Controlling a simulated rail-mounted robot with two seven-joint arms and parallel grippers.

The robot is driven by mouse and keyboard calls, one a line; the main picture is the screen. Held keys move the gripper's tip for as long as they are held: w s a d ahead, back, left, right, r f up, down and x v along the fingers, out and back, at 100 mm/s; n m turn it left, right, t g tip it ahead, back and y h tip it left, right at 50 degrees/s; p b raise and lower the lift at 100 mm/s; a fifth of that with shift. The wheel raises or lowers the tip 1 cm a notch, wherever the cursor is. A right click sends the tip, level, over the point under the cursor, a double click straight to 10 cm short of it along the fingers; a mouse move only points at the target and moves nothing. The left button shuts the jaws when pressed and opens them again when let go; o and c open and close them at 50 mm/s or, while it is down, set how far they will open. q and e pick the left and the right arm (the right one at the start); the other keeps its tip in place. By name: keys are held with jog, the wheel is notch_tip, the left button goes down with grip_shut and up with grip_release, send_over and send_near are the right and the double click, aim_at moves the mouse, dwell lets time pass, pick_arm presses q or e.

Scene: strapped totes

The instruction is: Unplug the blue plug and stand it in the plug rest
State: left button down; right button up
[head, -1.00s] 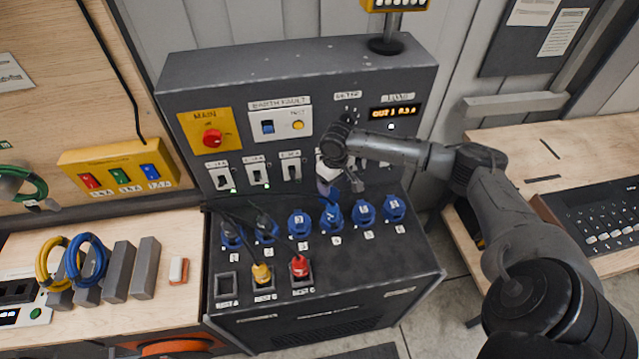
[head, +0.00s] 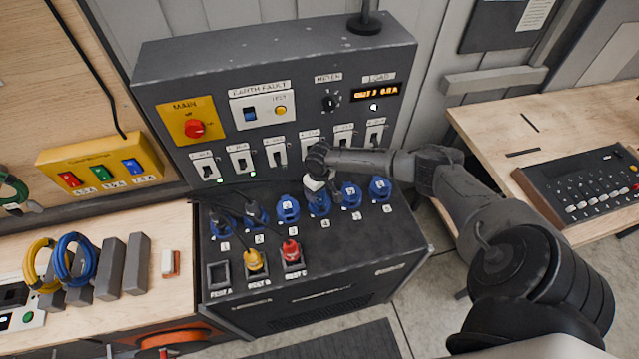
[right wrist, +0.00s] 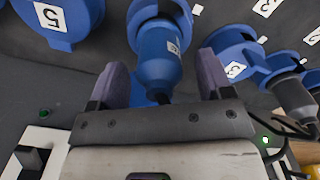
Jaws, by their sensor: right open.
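The blue plug (right wrist: 160,55) sits in socket 4 of the dark console. In the right wrist view its body lies between the two fingers of my right gripper (right wrist: 160,82), which are open with a gap on each side. In the head view the right gripper (head: 318,184) is low over socket 4 and hides much of the blue plug (head: 319,204). The plug rests are square holders at the console's front. Rest A (head: 219,274) is empty. Rest B holds a yellow plug (head: 254,261) and rest C a red plug (head: 291,251). My left gripper is out of view.
Dark-cabled plugs stand in sockets 1 (head: 221,226) and 2 (head: 256,213), left of my gripper. Sockets 3 (head: 288,208), 5 (head: 351,195) and 6 (head: 380,188) flank it. A row of switches (head: 240,158) and the meter knob (head: 330,101) are behind.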

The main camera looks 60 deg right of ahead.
jog(key=shift+f, duration=0.55)
jog(key=c, duration=1.1)
jog(key=shift+n, duration=1.5)
jog(key=shift+n, duration=1.5)
